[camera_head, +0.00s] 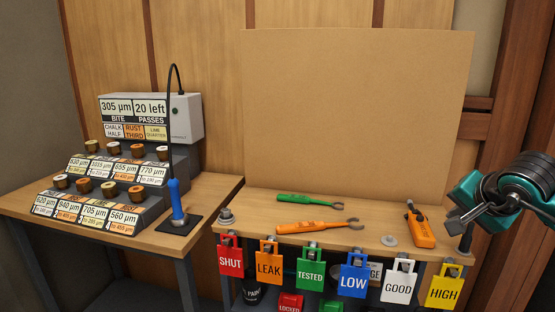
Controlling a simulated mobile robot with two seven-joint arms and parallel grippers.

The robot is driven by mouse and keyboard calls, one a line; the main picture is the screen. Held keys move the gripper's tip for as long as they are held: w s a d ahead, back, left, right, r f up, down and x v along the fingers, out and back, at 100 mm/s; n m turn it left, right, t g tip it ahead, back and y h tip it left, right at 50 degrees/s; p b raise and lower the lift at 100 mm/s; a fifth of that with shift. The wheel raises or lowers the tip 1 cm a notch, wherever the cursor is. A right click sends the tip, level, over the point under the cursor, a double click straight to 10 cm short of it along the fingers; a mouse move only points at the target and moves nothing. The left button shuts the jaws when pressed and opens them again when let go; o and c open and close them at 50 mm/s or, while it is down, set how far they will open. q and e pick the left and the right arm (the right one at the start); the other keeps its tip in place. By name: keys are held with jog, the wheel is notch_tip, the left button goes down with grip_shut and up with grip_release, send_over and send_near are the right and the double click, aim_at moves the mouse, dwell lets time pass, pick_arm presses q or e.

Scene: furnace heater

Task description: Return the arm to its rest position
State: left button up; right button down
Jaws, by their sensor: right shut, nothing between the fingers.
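My right gripper (466,221) shows at the right edge, on a dark and teal arm end. Its fingers are shut with nothing visible between them. It is over the right end of the wooden workbench (370,240), close to a dark post at the bench corner; I cannot tell whether they touch. My left gripper is not in view. A green wrench (305,200) and an orange wrench (315,227) lie on the bench, apart from the gripper. An orange handheld tool (420,228) lies just left of it.
Coloured tags, such as the yellow HIGH tag (444,287), hang along the bench's front edge. A left table (60,207) carries stepped labelled racks, a grey box (183,117) and a blue-handled probe (177,200). A tan board (355,110) stands behind the bench.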

jog(key=s+a+f+m+g+y, duration=0.2)
jog(key=a+f+y, duration=0.25)
jog(key=a, duration=0.45)
jog(key=s+a+f+m+g+y, duration=0.1)
jog(key=s+a+f+m+y, duration=0.25)
jog(key=a, duration=0.55)
jog(key=s+a+m+t+y+p, duration=0.1)
jog(key=s+a+m+y, duration=0.1)
jog(key=a+m+y, duration=0.25)
jog(key=s+a+m+t+y, duration=0.1)
jog(key=s+a+m+y, duration=0.2)
jog(key=a+m+y, duration=0.15)
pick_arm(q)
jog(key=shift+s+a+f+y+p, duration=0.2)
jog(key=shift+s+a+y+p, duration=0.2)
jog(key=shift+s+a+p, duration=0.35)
pick_arm(e)
jog(key=s+d+f+n+t+h, duration=0.1)
jog(key=s+d+f+n+h, duration=0.2)
jog(key=f+n, duration=0.5)
jog(key=s+d+f+n+h, duration=0.3)
jog(key=s+f+n+h, duration=0.3)
jog(key=n, duration=0.4)
jog(key=s+d+f+n+t+h, duration=0.1)
jog(key=s+d+f+n+h, duration=0.2)
jog(key=f+n, duration=0.6)
jog(key=shift+s+d+f+n+t+h, duration=0.35)
jog(key=shift+s+h, duration=0.55)
jog(key=shift+s, duration=0.2)
